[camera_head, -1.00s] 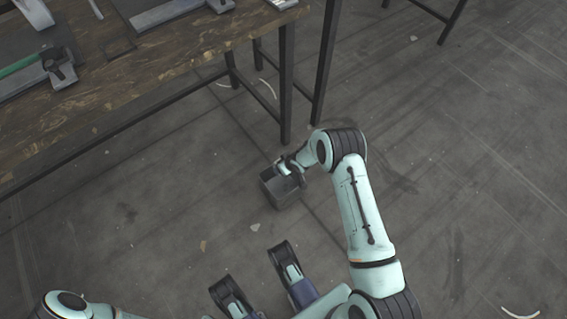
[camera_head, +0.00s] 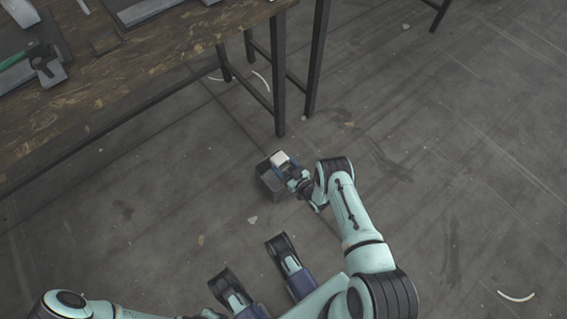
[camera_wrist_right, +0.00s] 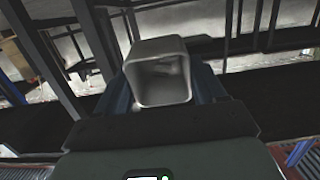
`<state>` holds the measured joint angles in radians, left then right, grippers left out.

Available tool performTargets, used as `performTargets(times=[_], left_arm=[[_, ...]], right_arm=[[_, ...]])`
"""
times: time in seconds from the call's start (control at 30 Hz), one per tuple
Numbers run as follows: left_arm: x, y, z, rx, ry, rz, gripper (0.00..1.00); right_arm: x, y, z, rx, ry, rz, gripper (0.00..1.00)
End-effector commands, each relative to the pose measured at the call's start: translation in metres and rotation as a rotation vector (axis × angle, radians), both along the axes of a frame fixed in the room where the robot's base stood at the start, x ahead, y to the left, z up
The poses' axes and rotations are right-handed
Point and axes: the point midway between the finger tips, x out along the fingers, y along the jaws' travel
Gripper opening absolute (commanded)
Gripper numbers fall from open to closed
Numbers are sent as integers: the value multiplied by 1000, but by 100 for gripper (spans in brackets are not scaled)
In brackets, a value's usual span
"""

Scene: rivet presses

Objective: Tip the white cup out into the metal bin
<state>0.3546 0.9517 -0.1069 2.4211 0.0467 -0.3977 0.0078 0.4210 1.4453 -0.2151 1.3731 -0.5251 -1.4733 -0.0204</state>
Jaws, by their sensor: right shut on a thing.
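The white cup (camera_head: 279,158) is small and squarish, and shows above the metal bin in the head view. My right gripper (camera_head: 283,164) is shut on it. In the right wrist view the cup (camera_wrist_right: 160,72) sits between the two fingers, with its square open mouth turned toward the camera. Its inside looks mostly hollow; a small pale patch there is too unclear to name. The metal bin (camera_head: 268,183) is a grey open box on the floor under the gripper, partly covered by the cup and gripper. Its inside is hidden.
A wooden workbench (camera_head: 150,62) with dark metal legs stands at the upper left, with tools and metal parts on it. One leg (camera_head: 279,95) comes down just behind the bin.

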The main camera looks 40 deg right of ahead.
Motion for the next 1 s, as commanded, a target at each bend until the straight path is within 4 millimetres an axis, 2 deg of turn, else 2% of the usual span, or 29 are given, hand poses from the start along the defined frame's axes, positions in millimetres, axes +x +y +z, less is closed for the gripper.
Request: performTargets(times=[0.2, 0.4, 1.0], left_arm=[[0, 0, 0, 0, -1, 0, 43], [0, 0, 0, 0, -1, 0, 43], [0, 0, 0, 0, 0, 0, 43]], right_arm=[[-3, 0, -11, 14, -185, 0, 40], [-3, 0, -15, 21, -277, 1, 40], [-3, 0, -15, 25, -317, 2, 40]])
